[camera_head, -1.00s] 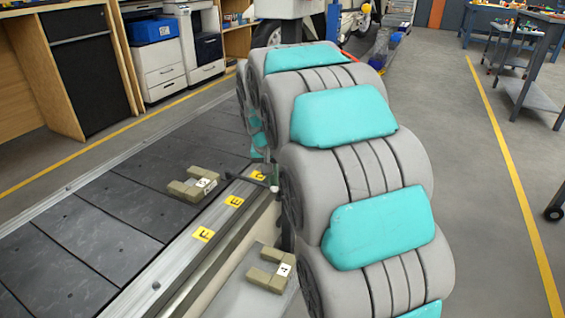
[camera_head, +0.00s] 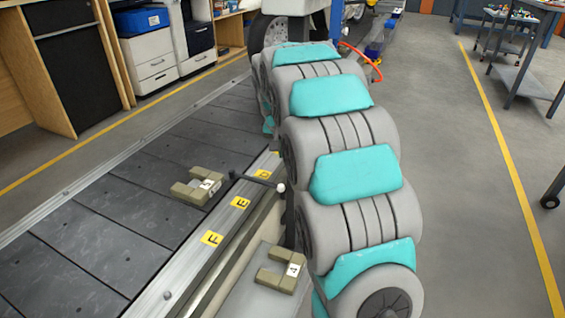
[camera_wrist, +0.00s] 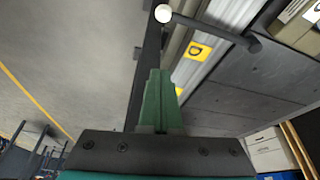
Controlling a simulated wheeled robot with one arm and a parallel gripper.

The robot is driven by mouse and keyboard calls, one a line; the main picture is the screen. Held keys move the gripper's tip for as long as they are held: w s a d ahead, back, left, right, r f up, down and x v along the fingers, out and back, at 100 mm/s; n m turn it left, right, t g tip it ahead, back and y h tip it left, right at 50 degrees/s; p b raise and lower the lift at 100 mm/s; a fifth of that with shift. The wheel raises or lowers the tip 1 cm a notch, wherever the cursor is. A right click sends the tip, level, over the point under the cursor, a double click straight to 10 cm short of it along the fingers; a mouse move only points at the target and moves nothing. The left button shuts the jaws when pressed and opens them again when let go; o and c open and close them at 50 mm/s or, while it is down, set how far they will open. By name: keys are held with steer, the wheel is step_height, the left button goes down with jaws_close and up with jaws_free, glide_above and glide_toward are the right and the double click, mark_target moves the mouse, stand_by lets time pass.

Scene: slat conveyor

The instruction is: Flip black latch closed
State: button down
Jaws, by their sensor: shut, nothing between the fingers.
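The black latch (camera_head: 256,181) is a thin bar at the conveyor's side rail, beside my arm. It reaches from a white knob (camera_head: 281,187) leftward over the rail to a dark tip above the slats. In the wrist view the latch bar (camera_wrist: 222,33) runs right from the white knob (camera_wrist: 163,13), near the top of a dark upright post (camera_wrist: 150,62). My gripper (camera_wrist: 160,75) has green fingers pressed together, with nothing between them. The fingertips are below the knob in the picture and look apart from the bar. In the head view my arm hides the gripper.
A tan U-shaped block marked 5 (camera_head: 197,187) lies on the dark slats (camera_head: 110,225). Another, marked 4 (camera_head: 281,269), sits on a grey ledge (camera_head: 246,296) outside the rail. Yellow letter labels (camera_head: 212,239) line the rail. Open floor (camera_head: 450,180) lies to the right.

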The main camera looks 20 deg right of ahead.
step_height(320, 180, down, 9)
steer(key=shift+s+a, duration=0.25)
steer(key=shift+s, duration=0.15)
stand_by(0.4)
steer(key=shift+s+f, duration=0.1)
